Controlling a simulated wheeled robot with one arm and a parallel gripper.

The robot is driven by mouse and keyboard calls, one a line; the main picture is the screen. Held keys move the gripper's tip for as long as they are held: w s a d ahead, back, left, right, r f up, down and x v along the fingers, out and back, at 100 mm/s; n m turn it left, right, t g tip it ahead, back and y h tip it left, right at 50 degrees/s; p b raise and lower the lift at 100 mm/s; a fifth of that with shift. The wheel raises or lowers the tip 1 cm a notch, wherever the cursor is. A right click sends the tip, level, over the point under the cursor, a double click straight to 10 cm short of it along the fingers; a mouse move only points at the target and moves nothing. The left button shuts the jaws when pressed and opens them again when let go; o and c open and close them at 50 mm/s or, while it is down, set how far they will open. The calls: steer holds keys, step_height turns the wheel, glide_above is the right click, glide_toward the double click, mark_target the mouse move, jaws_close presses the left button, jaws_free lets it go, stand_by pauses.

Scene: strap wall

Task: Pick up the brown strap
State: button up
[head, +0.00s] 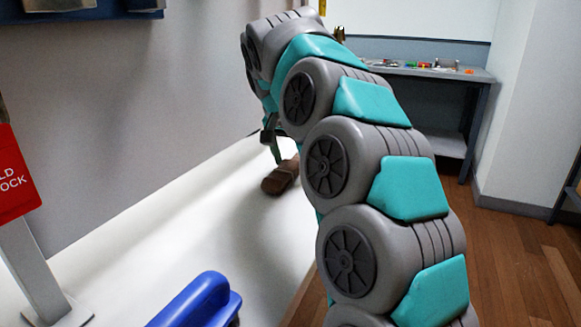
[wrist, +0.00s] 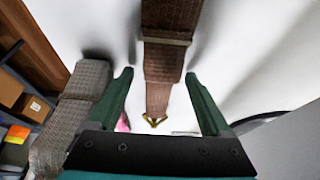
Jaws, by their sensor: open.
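The brown strap (wrist: 162,62) is a woven band with a yellow metal hook (wrist: 154,122) at one end. In the wrist view it runs down from the top edge, between the green fingers of my gripper (wrist: 158,74). The fingers are open, with white showing on both sides of the strap. In the head view a brown piece (head: 280,178), seemingly the strap, is by the white surface (head: 215,205). My gripper (head: 269,136) is just above it there, partly hidden by my arm. Whether a finger touches the strap cannot be told.
A grey woven strap (wrist: 72,118) is close to the left finger in the wrist view. A blue object (head: 200,302) and a red sign (head: 14,178) on a grey post are at the left. A bench (head: 470,75) with small items stands at the back.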

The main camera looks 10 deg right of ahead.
steer(key=shift+w+f, duration=0.1)
steer(key=shift+f, duration=0.15)
jaws_close()
stand_by(0.5)
